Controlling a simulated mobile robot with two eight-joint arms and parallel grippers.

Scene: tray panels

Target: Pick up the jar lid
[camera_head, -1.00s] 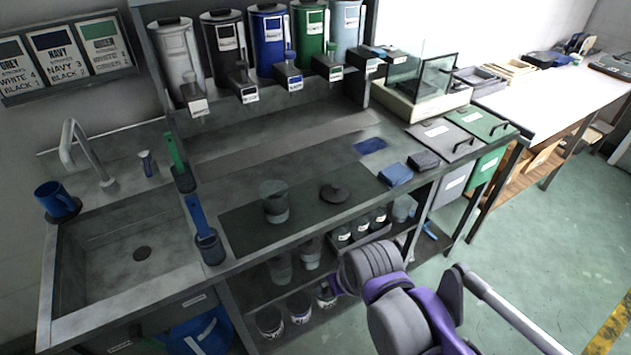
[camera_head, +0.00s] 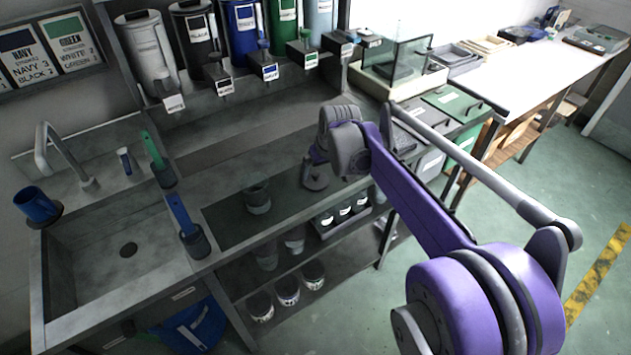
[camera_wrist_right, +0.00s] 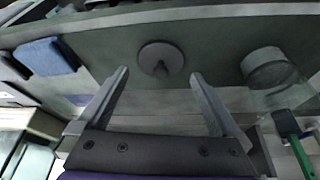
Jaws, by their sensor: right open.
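The jar lid (camera_head: 316,183) is a dark round disc lying on the dark mat (camera_head: 230,221) on the counter, partly hidden by my right gripper. In the right wrist view the lid (camera_wrist_right: 149,52) shows whole, with a knob at its centre, ahead of and between my fingers. My right gripper (camera_head: 314,166) is above the lid. In the wrist view its two fingers (camera_wrist_right: 160,78) are spread apart with nothing between them, so it is open. A glass jar (camera_head: 257,198) stands on the mat left of the lid; it also shows in the wrist view (camera_wrist_right: 268,68). My left gripper is not in view.
A sink (camera_head: 95,262) is at the left, with brush holders (camera_head: 194,241) along its right edge. Several paint dispensers (camera_head: 148,52) stand at the back. Jars (camera_head: 288,291) stand on shelves below.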

